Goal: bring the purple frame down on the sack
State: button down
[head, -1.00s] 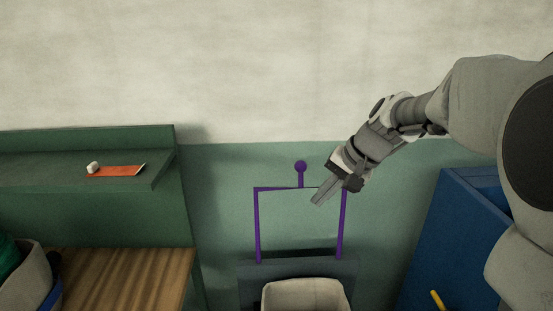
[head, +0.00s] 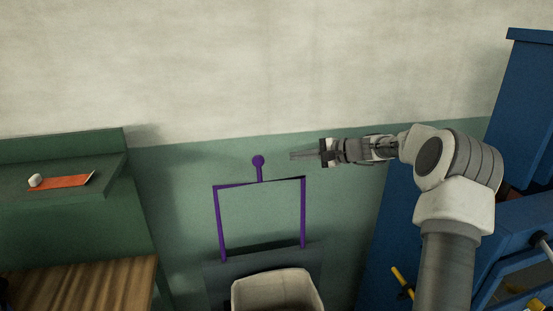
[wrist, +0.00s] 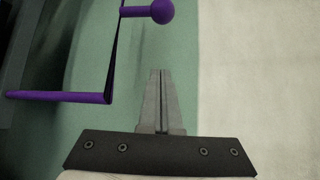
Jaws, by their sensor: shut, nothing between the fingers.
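The purple frame (head: 304,212) stands upright, two posts joined by a top bar with a short stem and a round purple knob (head: 258,161) above it. A pale sack (head: 276,291) sits below the frame at the bottom of the head view, partly cut off. My gripper (head: 293,155) is shut and empty, level with the knob and to its right, apart from it. In the wrist view the shut fingers (wrist: 162,75) point up the picture; the knob (wrist: 162,11) is beyond their tips, and a frame post (wrist: 60,97) is at the left.
A green shelf (head: 125,165) at left holds an orange sheet (head: 62,182) and a small white piece (head: 36,180). A wooden top (head: 90,280) lies below it. Blue cabinets (head: 530,90) stand at right. The wall behind is bare.

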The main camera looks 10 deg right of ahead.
jog(key=x, duration=1)
jog(key=shift+s+a+r+p, duration=0.15)
jog(key=shift+s+a+r, duration=0.15)
jog(key=shift+s, duration=0.3)
jog(key=shift+s+a+r+p, duration=0.1)
jog(key=shift+s+a+r, duration=0.2)
jog(key=shift+s, duration=0.25)
jog(key=shift+s+a+r+p, duration=0.15)
jog(key=shift+s+a+r, duration=0.15)
jog(key=shift+s, duration=0.3)
jog(key=shift+s+f+b, duration=0.1)
jog(key=shift+s+b, duration=0.05)
jog(key=shift+b, duration=0.15)
